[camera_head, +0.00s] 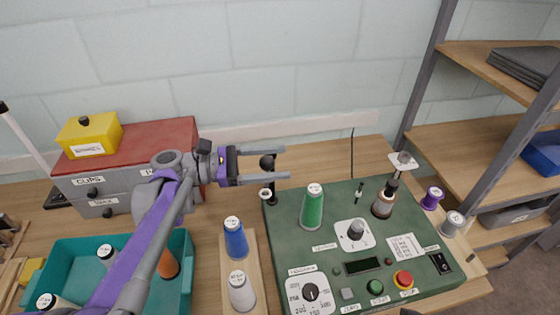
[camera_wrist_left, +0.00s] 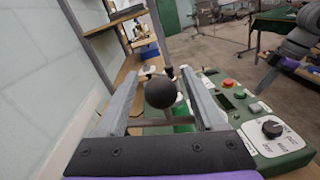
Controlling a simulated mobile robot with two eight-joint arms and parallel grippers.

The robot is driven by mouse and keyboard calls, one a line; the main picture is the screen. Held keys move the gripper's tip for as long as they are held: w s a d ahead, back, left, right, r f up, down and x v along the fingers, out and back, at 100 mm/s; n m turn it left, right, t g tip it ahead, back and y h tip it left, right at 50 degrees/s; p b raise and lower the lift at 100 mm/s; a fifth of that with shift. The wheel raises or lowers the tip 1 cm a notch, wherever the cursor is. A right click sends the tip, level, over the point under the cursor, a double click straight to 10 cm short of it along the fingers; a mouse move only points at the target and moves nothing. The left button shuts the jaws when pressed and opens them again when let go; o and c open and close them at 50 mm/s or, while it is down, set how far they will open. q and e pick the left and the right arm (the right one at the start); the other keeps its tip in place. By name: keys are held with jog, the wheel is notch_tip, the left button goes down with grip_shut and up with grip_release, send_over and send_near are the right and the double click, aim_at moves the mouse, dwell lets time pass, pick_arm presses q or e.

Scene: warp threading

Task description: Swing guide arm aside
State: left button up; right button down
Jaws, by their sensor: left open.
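The guide arm's black ball knob (camera_head: 267,162) stands at the back left corner of the green machine (camera_head: 335,247), above a small pale ring (camera_head: 265,193). My left gripper (camera_head: 286,162) is open, with one finger on each side of the knob. In the left wrist view the knob (camera_wrist_left: 160,92) sits between the two open fingers (camera_wrist_left: 160,73), with a gap to each. The rest of the guide arm is mostly hidden there. Part of my right arm shows at the right edge of the left wrist view; its gripper (camera_wrist_left: 267,80) is too small to judge.
A green spool (camera_head: 312,207) and a brown spool (camera_head: 383,200) stand on the machine. A blue spool (camera_head: 235,238) and a white spool (camera_head: 241,291) stand on a wooden strip at left. A teal bin (camera_head: 182,250) and a red-topped drawer box (camera_head: 170,140) lie under my left arm.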

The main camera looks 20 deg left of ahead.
pick_arm(q)
jog(key=b+v, duration=0.1)
jog(key=v, duration=0.8)
jog(key=shift+a, duration=0.35)
